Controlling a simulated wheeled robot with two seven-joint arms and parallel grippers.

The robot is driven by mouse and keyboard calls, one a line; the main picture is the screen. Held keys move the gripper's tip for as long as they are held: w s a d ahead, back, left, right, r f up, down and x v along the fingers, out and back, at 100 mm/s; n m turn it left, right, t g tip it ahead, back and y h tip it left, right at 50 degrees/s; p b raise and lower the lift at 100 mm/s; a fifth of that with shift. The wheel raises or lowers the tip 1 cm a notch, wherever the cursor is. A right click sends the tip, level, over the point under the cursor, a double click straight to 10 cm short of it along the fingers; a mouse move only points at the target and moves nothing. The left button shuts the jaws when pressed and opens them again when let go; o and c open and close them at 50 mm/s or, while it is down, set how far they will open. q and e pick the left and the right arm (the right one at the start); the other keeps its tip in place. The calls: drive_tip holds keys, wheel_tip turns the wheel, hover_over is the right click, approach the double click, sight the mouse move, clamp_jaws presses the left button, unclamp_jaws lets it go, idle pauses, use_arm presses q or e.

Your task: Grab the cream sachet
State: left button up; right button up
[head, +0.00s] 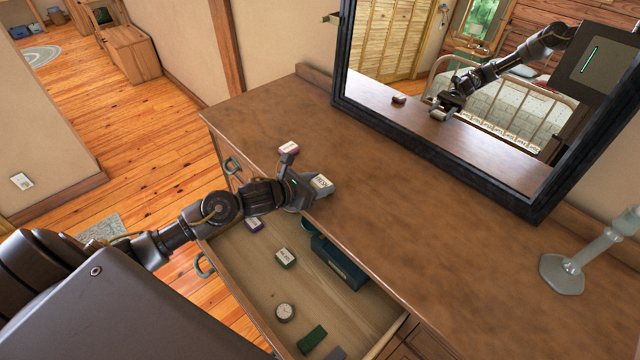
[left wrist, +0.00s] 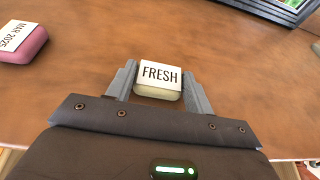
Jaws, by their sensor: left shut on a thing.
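The cream sachet (left wrist: 159,92) has a white label reading "FRESH". In the left wrist view it sits between the two fingers of my left gripper (left wrist: 159,76), which is shut on it. In the head view the sachet (head: 321,183) shows at the tip of my left gripper (head: 314,188), at the dresser top's front edge above the open drawer. I cannot tell whether it still touches the top. My right gripper is not in view.
A pink sachet (head: 288,148) lies on the dresser top (head: 420,210). A mirror (head: 440,90) stands behind; a glass stand (head: 563,273) is right.

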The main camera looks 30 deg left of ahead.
use_arm(q)
drive_tip(key=shift+r, duration=0.1)
drive_tip(key=shift+r, duration=0.2)
wheel_tip(320, 180, up, 2)
drive_tip(key=shift+r+b, duration=0.15)
drive_tip(key=shift+b, duration=0.75)
drive_tip(key=s+d+r+p, duration=0.3)
drive_tip(key=s+r+p, duration=0.3)
drive_tip(key=s+r, duration=0.4)
drive_tip(key=shift+s+d+p, duration=0.2)
drive_tip(key=shift+s+p, duration=0.1)
drive_tip(key=shift+s, duration=1.5)
